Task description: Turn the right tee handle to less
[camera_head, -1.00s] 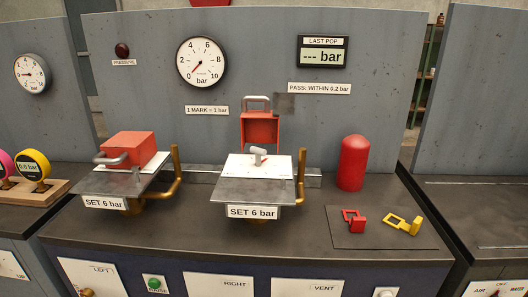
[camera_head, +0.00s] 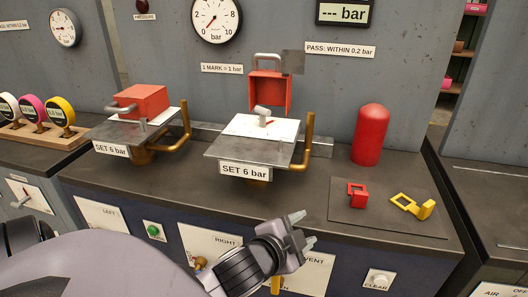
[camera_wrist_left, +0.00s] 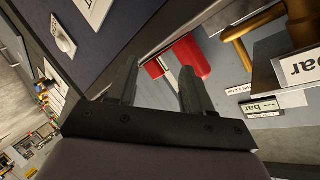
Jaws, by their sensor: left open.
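The right tee handle (camera_head: 264,115) is a small grey tee on a white plate (camera_head: 258,127) atop the right SET 6 bar stand (camera_head: 228,150). Its red hinged cover (camera_head: 268,92) stands raised behind it. The lettering on the plate is too small to read. My left gripper (camera_head: 303,231) is open and empty, low in front of the bench edge, below and to the right of the tee handle and apart from it. Its two open fingers also show in the left wrist view (camera_wrist_left: 158,68). My right gripper is not in view.
A brass pipe (camera_head: 307,145) rises at the right stand's right side. A red cylinder (camera_head: 370,135) and red and yellow clips (camera_head: 425,210) lie further right. The left stand has a closed red cover (camera_head: 143,101). Bench top in front of the right stand is clear.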

